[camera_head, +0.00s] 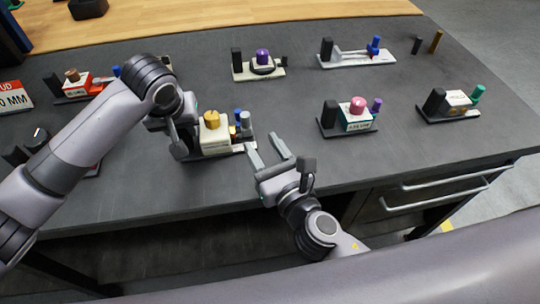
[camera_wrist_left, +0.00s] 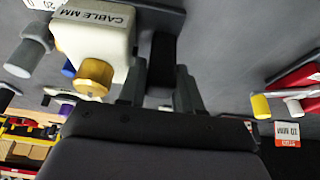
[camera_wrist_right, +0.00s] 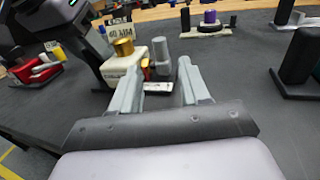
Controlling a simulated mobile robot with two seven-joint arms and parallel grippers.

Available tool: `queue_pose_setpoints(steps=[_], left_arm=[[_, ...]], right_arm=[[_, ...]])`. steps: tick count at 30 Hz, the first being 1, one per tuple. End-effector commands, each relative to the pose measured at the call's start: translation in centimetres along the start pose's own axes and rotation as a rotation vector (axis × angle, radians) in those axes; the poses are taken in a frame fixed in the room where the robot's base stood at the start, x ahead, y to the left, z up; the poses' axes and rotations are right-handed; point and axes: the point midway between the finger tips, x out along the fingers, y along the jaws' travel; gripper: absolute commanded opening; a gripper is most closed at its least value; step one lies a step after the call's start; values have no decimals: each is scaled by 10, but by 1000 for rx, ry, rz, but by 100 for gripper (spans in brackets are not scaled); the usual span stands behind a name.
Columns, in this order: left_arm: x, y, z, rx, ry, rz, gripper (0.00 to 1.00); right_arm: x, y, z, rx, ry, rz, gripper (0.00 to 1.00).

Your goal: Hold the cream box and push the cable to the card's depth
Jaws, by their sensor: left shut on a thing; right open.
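The cream box (camera_head: 214,137), with a gold knob (camera_head: 211,119) on top, sits on a light base near the table's front. It also shows in the left wrist view (camera_wrist_left: 92,42) and the right wrist view (camera_wrist_right: 122,68). A grey cylinder (camera_wrist_right: 161,55), perhaps the cable's end, stands at the box's right, with a blue part (camera_head: 238,116) behind. My left gripper (camera_wrist_left: 158,88) is shut on a black post (camera_wrist_left: 162,58) beside the box. My right gripper (camera_head: 264,147) is open and empty, right of the grey cylinder.
Other units stand around: purple-knobbed (camera_head: 262,58) behind, pink-knobbed (camera_head: 357,106) and green-ended (camera_head: 477,94) to the right, a red box (camera_head: 75,86) at left. A blue-ended unit (camera_head: 374,47) is at the back. The table between my right gripper and the pink-knobbed unit is clear.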

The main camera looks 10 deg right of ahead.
Motion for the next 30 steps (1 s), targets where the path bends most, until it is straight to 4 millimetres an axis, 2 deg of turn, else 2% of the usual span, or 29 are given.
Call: queue_pose_setpoints(steps=[3,7,20,21,23,30], left_arm=[[4,0,5,3,-13,-3,0],[4,0,5,3,-13,-3,0],[4,0,5,3,-13,-3,0],[4,0,5,3,-13,-3,44],[4,0,4,3,-12,-3,63],[2,0,2,1,-5,-1,64]], right_arm=[[-15,0,-1,0,1,1,46],[-23,0,0,1,0,0,46],[-25,0,0,0,-1,0,46],[-25,0,0,0,-1,0,46],[-25,0,0,0,-1,0,46],[-25,0,0,0,-1,0,46]])
